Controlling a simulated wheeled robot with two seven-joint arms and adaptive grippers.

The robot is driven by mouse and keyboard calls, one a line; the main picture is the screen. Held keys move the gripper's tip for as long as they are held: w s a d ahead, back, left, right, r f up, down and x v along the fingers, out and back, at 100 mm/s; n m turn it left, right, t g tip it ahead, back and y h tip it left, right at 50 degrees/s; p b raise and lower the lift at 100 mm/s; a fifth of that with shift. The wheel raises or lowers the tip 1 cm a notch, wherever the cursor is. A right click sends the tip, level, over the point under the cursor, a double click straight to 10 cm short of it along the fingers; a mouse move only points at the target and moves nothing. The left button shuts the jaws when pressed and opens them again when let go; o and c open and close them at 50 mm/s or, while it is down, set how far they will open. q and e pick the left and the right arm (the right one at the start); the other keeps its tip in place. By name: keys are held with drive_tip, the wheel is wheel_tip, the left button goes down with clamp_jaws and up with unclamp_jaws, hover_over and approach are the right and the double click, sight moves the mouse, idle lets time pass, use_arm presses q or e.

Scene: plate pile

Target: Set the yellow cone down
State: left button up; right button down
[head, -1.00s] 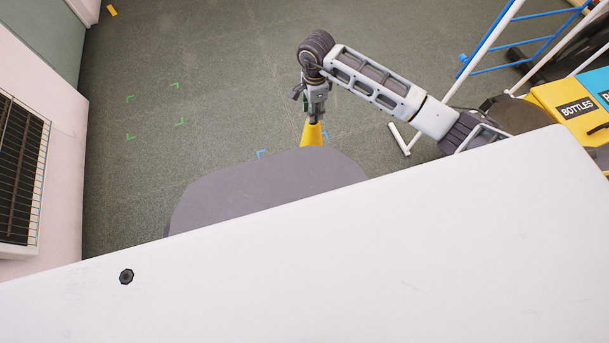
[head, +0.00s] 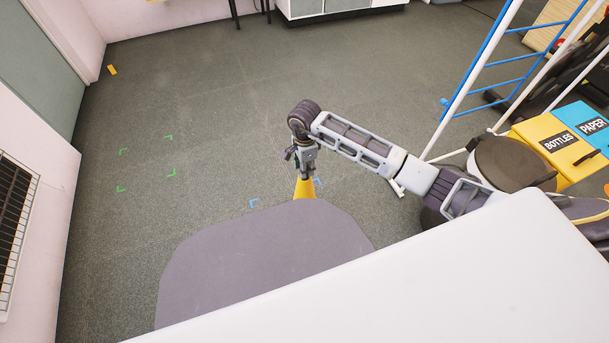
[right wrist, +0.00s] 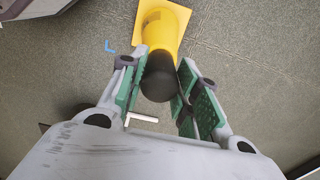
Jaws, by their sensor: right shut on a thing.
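The yellow cone (head: 305,187) is upright below my right gripper (head: 306,168) in the head view, its lower part hidden behind the grey edge of my own base. In the right wrist view, the cone (right wrist: 172,28) has a black top (right wrist: 160,80) and a square yellow base. My right gripper (right wrist: 164,88) is shut around the black top. I cannot tell whether the base touches the floor. My left gripper is out of view.
Green corner marks (head: 171,172) lie on open floor to the left. A blue and white rack (head: 470,85) and yellow BOTTLES and blue PAPER bins (head: 550,140) stand at the right. A wall with a grille (head: 15,220) is at the left.

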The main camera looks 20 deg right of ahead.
drive_tip(key=shift+f+b, duration=0.95)
drive_tip(key=shift+f, duration=1.2)
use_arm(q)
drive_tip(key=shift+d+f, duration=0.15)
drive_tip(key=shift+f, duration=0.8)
use_arm(e)
drive_tip(key=shift+f, duration=0.35)
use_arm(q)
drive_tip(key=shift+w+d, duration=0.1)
use_arm(e)
drive_tip(key=c, duration=1.1)
unclamp_jaws()
drive_tip(key=shift+f, duration=0.1)
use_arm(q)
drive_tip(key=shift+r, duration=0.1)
use_arm(e)
drive_tip(key=shift+o, duration=0.2)
